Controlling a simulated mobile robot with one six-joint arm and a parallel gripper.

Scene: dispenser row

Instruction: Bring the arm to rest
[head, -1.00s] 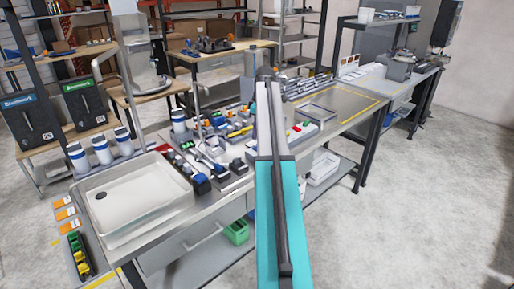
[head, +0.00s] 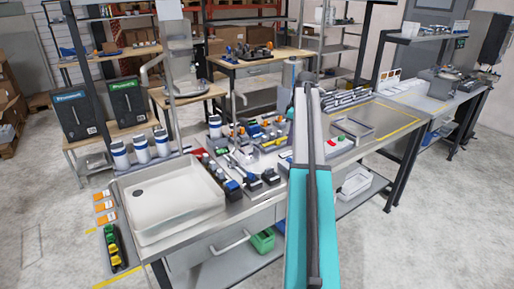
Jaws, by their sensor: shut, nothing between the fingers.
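My arm (head: 311,200), teal and grey, reaches forward from the bottom of the head view over the metal workbench (head: 382,130). Its far end is a dark joint near the middle of the bench. My gripper's fingers cannot be made out, as the far end of the arm hides them. Nothing held shows at the arm's end.
A white sink basin (head: 172,200) is at the bench's left end, with white-and-blue cups (head: 141,149) behind it. Tools and small parts crowd the bench beside the arm. Two dark dispensers (head: 77,115) stand at the back left. Open floor (head: 440,220) lies to the right.

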